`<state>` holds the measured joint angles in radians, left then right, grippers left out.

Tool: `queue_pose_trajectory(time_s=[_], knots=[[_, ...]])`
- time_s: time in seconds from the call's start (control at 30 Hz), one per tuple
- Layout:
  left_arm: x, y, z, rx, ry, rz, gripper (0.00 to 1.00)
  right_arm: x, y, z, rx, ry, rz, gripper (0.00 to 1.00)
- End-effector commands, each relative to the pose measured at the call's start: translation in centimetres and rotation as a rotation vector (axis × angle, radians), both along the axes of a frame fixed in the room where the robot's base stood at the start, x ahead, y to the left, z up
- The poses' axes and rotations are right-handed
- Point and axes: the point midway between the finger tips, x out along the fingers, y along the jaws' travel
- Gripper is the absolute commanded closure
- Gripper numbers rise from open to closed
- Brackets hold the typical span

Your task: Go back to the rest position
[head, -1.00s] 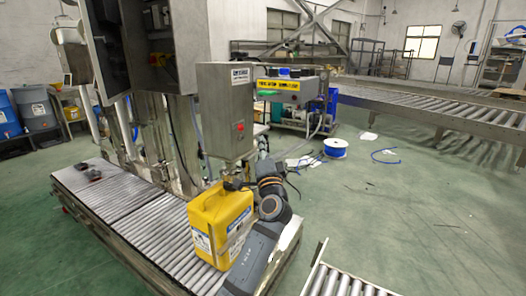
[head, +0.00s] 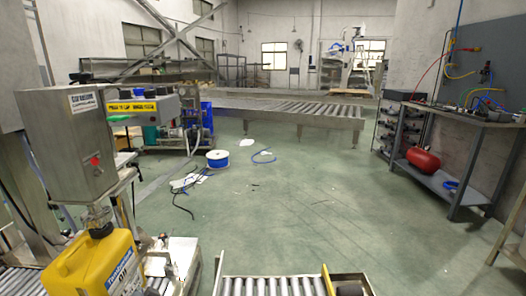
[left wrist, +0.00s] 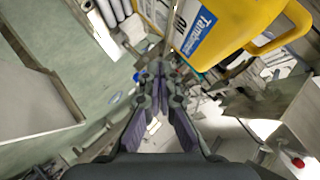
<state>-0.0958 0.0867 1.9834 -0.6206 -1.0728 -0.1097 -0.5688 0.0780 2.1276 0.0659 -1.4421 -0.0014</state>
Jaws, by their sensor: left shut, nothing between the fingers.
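My right gripper does not show.
A roller conveyor (head: 272,286) lies at the bottom centre. A longer conveyor (head: 300,110) crosses the back. Open green floor (head: 300,205) lies between, with a blue cable reel (head: 217,159) and loose cables. A workbench (head: 455,115) stands at the right.

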Motion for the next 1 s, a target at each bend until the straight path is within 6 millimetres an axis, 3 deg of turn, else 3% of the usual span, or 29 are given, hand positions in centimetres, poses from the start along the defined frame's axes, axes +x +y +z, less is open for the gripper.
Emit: queue_pose_trajectory(time_s=[0.03, 0.1, 0.2, 0.4, 0.57, 0.63, 0.87, 1.0], knots=[[-2.6, -1.0, -3.5, -0.09, 0.076, 0.008, 1.0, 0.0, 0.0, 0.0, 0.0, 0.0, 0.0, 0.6], [-6.2, -2.7, -7.6, -0.218, 0.176, 0.022, 1.0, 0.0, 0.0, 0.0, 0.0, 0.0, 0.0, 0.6], [-10.9, -5.0, -11.8, -0.367, 0.301, 0.043, 1.0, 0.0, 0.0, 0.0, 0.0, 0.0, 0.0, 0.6], [-19.1, -9.2, -16.5, -0.591, 0.507, 0.084, 1.0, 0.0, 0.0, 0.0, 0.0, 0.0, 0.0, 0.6], [-25.2, -12.4, -18.4, -0.739, 0.654, 0.115, 1.0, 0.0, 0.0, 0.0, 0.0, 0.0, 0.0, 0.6], [-25.5, -12.4, -18.1, -0.75, 0.668, 0.125, 1.0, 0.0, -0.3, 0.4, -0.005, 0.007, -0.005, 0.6], [-26.5, -11.0, -21.0, -0.733, 0.66, 0.147, 1.0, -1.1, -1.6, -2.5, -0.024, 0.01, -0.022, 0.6], [-28.9, -9.9, -22.2, -0.717, 0.657, 0.159, 1.0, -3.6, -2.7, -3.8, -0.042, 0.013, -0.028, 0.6]])
